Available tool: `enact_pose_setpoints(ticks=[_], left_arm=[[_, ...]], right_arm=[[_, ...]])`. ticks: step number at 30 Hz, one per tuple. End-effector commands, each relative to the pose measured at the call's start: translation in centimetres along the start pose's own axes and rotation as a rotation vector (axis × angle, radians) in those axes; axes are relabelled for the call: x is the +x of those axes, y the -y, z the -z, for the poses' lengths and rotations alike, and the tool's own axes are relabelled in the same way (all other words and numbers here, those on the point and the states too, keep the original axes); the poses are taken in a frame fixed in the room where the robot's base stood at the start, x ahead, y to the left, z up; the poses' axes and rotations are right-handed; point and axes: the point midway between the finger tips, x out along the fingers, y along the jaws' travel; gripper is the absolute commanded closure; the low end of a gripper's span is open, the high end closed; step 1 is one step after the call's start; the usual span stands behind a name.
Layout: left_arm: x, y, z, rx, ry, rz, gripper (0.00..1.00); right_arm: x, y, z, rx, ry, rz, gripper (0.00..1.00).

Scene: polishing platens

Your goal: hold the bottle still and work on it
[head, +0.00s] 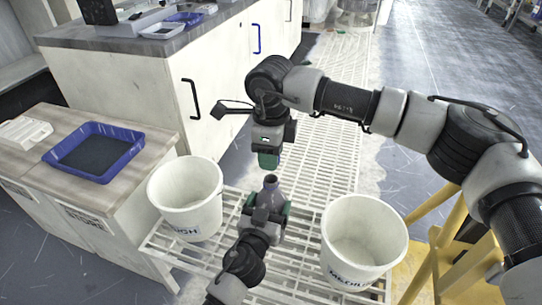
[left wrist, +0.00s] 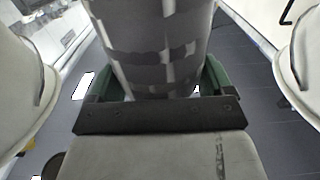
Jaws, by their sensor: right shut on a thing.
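The grey-purple bottle (head: 271,191) stands upright between the two white buckets in the head view. Its neck points up and no cap shows on it. My left gripper (head: 265,212) has its green fingers on both sides of the bottle's body. In the left wrist view the grey bottle (left wrist: 155,45) fills the space between the green fingers (left wrist: 160,85), which appear to touch it. My right gripper (head: 268,160) points down just above the bottle's mouth, a small gap apart. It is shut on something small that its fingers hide.
A white bucket (head: 186,200) stands left of the bottle and another bucket (head: 363,243) stands right, both close to my left gripper. They stand on a white grating (head: 315,150). A blue tray (head: 95,152) lies on the wooden bench at left. A yellow frame (head: 440,235) is at right.

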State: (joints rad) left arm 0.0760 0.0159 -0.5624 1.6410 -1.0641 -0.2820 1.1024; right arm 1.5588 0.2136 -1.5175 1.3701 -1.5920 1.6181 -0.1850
Motion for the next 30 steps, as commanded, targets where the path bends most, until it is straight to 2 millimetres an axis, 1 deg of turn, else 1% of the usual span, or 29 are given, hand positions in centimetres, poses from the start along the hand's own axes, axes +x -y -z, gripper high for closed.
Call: enact_pose_setpoints(ticks=[1, 3, 10, 14, 17, 24, 27, 30], left_arm=[[0.0, 0.0, 0.0, 0.0, 0.0, 0.0, 0.11], [0.0, 0.0, 0.0, 0.0, 0.0, 0.0, 0.0], [-0.1, 0.0, 0.0, 0.0, 0.0, 0.0, 0.0], [-1.1, -0.1, -0.1, -0.002, 0.002, -0.001, 0.0], [-2.8, 0.0, -0.1, -0.003, 0.003, 0.0, 0.0], [-8.0, 0.0, -0.1, -0.004, 0.004, 0.001, 0.0], [-9.8, 0.0, -0.1, -0.002, 0.003, 0.001, 0.0], [-11.0, 0.0, -0.1, -0.003, 0.003, 0.001, 0.0]], right_arm=[[0.0, 0.0, 0.0, 0.0, 0.0, 0.0, 0.9], [0.0, 0.0, 0.0, 0.0, 0.0, 0.0, 0.9], [0.0, 0.0, 0.0, 0.0, 0.0, 0.0, 0.9], [-0.1, 0.0, 0.0, 0.0, 0.0, 0.0, 0.9], [-0.4, 0.0, 0.0, 0.0, 0.0, 0.0, 0.9], [-0.5, 0.0, 0.0, 0.0, 0.0, 0.0, 0.9], [-0.5, 0.0, 0.0, 0.0, 0.0, 0.0, 0.9], [-0.4, 0.0, 0.0, 0.0, 0.0, 0.0, 0.9]])
